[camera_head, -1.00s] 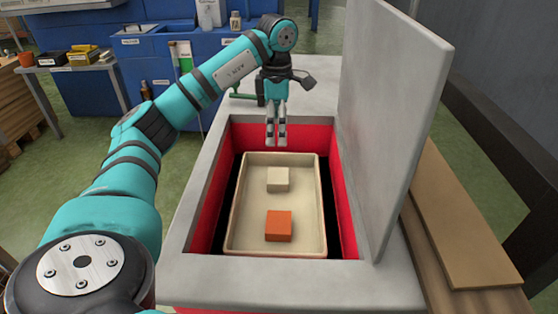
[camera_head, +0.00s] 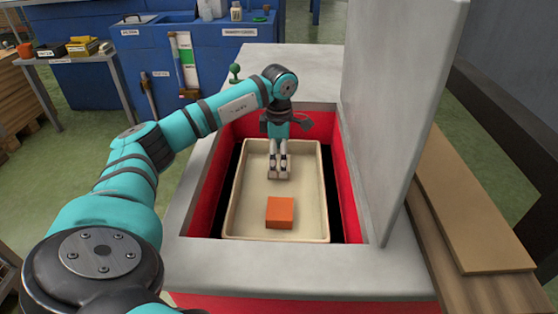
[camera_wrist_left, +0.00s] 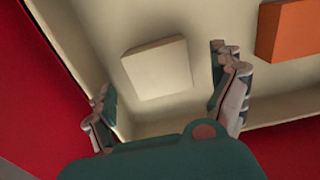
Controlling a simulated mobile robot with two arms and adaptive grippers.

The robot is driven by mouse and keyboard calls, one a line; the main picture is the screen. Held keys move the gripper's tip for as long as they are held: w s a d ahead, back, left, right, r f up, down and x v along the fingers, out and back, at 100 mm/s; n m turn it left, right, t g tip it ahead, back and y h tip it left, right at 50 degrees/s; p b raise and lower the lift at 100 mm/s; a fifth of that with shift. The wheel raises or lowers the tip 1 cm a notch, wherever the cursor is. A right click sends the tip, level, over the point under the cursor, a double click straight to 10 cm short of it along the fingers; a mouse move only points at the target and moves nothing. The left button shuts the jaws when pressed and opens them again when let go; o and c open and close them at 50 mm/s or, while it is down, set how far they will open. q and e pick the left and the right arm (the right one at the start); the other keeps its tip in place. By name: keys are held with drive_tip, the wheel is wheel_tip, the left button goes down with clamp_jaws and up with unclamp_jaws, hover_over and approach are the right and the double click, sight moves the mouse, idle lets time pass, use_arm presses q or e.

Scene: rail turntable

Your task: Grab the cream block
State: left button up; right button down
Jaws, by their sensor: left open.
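The cream block (camera_wrist_left: 158,68) shows in the left wrist view, lying on the floor of a cream tray. It sits between the two spread fingers, apart from both as far as I can tell. My left gripper (camera_head: 278,176) is open and points down into the tray (camera_head: 230,215). In the head view its fingers cover most or all of the cream block. My right gripper is in neither view.
An orange block (camera_head: 280,213) lies in the tray nearer the front; it also shows in the wrist view (camera_wrist_left: 288,32). The tray sits in a red-walled opening (camera_head: 345,195) with a grey rim. A raised grey lid (camera_head: 400,110) stands at the right.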

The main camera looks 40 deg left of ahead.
use_arm(q)
wheel_tip(320, 180, down, 2)
drive_tip(key=shift+f, duration=0.2)
drive_tip(key=c, duration=1.3)
